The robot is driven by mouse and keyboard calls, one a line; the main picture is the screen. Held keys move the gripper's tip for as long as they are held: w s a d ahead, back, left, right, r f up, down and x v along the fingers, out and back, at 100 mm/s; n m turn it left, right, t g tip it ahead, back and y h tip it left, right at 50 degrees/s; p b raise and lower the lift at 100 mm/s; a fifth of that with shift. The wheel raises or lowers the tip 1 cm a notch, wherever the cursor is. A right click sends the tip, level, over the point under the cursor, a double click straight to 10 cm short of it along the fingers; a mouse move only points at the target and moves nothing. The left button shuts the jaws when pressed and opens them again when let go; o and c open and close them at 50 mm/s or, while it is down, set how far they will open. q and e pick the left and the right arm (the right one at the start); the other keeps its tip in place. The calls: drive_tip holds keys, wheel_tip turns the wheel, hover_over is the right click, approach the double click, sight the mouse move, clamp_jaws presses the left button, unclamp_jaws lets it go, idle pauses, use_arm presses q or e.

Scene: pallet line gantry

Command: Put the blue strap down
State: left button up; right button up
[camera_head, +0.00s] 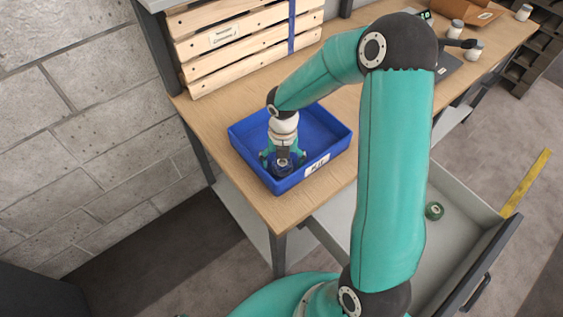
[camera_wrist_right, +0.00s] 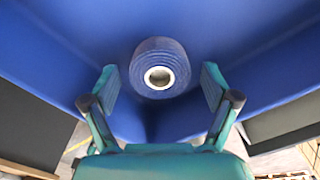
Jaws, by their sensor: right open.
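The blue strap is a dark blue roll with a pale core (camera_wrist_right: 160,77). It sits in the blue tray (camera_head: 243,153) on the workbench, near the tray's front corner, and shows in the head view below my gripper (camera_head: 284,171). My right gripper (camera_head: 283,158) reaches down into the tray above the roll. In the right wrist view its two fingers are spread wide, one on each side of the roll, with gaps between them and it. My left gripper is not in view.
A slatted wooden crate (camera_head: 246,49) with a blue band stands behind the tray. White jars (camera_head: 457,28) and a cardboard box (camera_head: 470,10) stand at the bench's far end.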

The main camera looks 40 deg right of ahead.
sight(283, 163)
wheel_tip(283, 163, up, 12)
drive_tip(key=shift+f, duration=0.2)
idle(0.6)
